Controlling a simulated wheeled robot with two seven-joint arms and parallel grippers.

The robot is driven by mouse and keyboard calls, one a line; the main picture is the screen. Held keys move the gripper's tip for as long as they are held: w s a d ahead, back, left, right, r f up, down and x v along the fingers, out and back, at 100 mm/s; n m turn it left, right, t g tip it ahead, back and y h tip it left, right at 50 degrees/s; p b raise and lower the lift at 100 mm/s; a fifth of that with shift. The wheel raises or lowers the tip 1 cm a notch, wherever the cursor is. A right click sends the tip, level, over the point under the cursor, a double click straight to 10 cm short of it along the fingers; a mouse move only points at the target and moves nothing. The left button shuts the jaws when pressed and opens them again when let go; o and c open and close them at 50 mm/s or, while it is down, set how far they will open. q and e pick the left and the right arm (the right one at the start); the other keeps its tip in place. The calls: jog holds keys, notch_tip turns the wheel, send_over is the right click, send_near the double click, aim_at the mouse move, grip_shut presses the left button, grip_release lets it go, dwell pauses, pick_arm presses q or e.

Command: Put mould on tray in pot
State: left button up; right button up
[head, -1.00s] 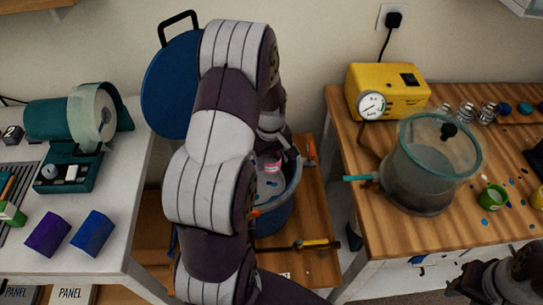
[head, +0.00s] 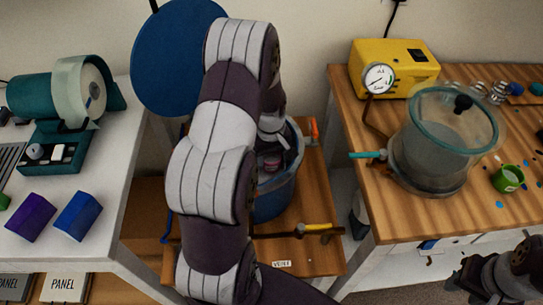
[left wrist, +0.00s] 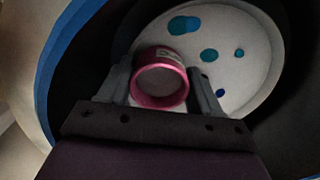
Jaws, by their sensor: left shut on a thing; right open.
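The pink round mould (left wrist: 160,80) sits between the two fingers of my left gripper (left wrist: 165,88), which is shut on it. They are inside the blue pot (head: 273,202), whose blue rim also curves through the left wrist view (left wrist: 62,45). Below the mould is the pot's pale round tray (left wrist: 225,35) with blue and teal spots. I cannot tell whether the mould touches it. In the head view the mould (head: 271,162) shows small and dark inside the pot, partly hidden by my left arm. My right gripper (head: 458,278) is open and empty at the bottom right.
The pot's blue lid (head: 175,60) stands raised behind it. A wooden stand (head: 310,255) holds the pot. On the right table are a clear chamber (head: 435,155), a yellow pump (head: 395,65) and a green cup (head: 508,178). The left bench holds a teal machine (head: 50,95).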

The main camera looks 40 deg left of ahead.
pick_arm(q)
jog(key=shift+f, duration=0.4)
jog(key=shift+s+d+f+b, duration=0.1)
jog(key=shift+s+f+b, duration=0.15)
jog(key=shift+b, duration=0.1)
jog(key=shift+f, duration=0.1)
jog(key=o, duration=1)
jog(key=shift+s, duration=0.1)
jog(key=shift+c, duration=0.2)
jog(key=shift+o, duration=0.8)
jog(key=shift+f, duration=0.1)
jog(key=r+p, duration=0.4)
jog(key=r, duration=0.1)
jog(key=r+p, duration=1)
jog(key=shift+w+r, duration=0.25)
jog(key=shift+w, duration=0.05)
jog(key=shift+f, duration=0.15)
